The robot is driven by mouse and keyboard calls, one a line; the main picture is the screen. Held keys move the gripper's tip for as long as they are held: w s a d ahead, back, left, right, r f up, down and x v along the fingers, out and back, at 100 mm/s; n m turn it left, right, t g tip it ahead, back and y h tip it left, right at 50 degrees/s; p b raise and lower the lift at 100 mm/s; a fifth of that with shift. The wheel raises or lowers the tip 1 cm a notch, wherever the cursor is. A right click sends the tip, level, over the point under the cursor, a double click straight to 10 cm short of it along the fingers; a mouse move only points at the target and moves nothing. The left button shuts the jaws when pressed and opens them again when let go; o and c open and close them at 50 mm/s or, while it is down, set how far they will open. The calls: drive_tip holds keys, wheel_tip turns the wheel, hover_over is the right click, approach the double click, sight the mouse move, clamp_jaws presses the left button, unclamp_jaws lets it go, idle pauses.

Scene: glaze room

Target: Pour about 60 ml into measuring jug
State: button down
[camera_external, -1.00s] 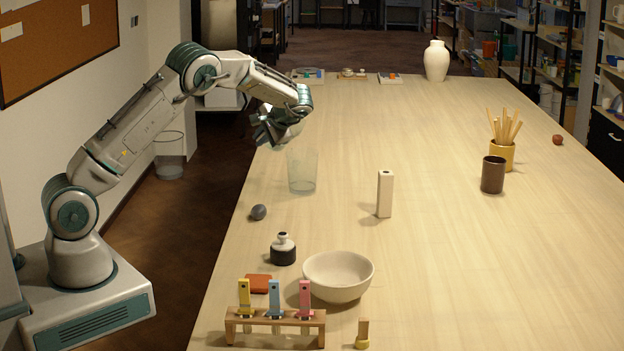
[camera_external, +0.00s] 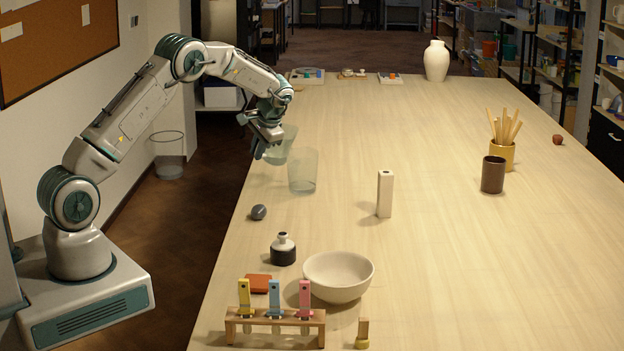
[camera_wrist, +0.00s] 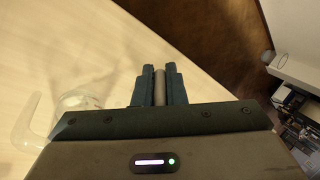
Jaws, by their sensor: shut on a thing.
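A clear measuring jug (camera_external: 303,174) stands upright near the table's left edge in the external view. My gripper (camera_external: 263,149) is just up and left of it, shut on a see-through vessel (camera_external: 283,142), which looks tilted. The held vessel is left of and behind the jug's rim in the picture; I cannot tell whether they touch. In the wrist view, a grey-brown bar (camera_wrist: 159,86) is between the fingers, and faint clear glass (camera_wrist: 38,125) shows at left; I cannot tell which vessel this is. No liquid stream or level can be made out.
A grey pebble-like thing (camera_external: 259,212) lies in front of the jug, and a pale block (camera_external: 385,194) stands to its right. A black-and-white bottle (camera_external: 283,250), bowl (camera_external: 338,276) and wooden rack (camera_external: 275,321) are nearer. The table's middle and far right are mostly clear.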

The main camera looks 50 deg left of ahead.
drive_tip(key=shift+w+a+f+h+p, duration=0.1)
drive_tip(key=shift+a+f+h+p, duration=0.35)
drive_tip(key=shift+h, duration=0.45)
drive_tip(key=shift+s+a+f+h+p, duration=0.1)
drive_tip(key=shift+a+f+h+p, duration=0.1)
drive_tip(key=shift+a+h+p, duration=0.55)
drive_tip(key=shift+w+a+f+h+p, duration=0.1)
drive_tip(key=shift+a+f+h+p, duration=0.3)
drive_tip(key=shift+h, duration=0.65)
